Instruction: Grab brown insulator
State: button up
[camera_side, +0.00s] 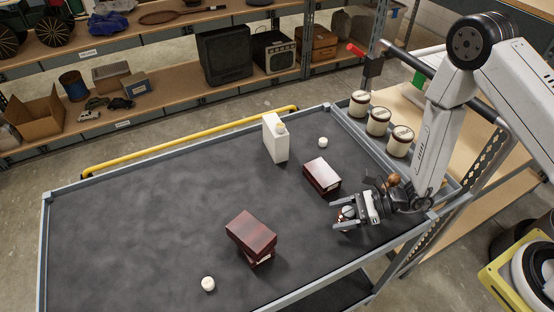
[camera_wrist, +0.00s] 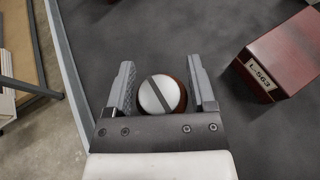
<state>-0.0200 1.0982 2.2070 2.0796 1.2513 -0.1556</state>
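A round piece (camera_wrist: 161,95) with a white, dark-slotted top and a brown edge at its right sits between the two fingers of my gripper (camera_wrist: 160,85) in the wrist view. In the side view it shows as a small whitish shape (camera_side: 348,212) between the fingers of my gripper (camera_side: 345,213), low over the right end of the dark tabletop. The fingers are spread with a narrow gap on each side of it. Its lower part is hidden. A brown rounded thing (camera_side: 393,180) shows beside my wrist in the side view; I cannot tell what it is.
A dark red box (camera_side: 322,176) lies near my gripper and shows labelled in the wrist view (camera_wrist: 283,62). Stacked red boxes (camera_side: 251,233), a white container (camera_side: 275,138) and white pieces (camera_side: 208,284) (camera_side: 323,142) stand on the table. Jars (camera_side: 378,121) line the right end. The table's left is clear.

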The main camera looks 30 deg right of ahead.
aim_at(342, 211)
grip_shut()
jog(key=shift+r, duration=0.15)
jog(key=shift+r, duration=4.9)
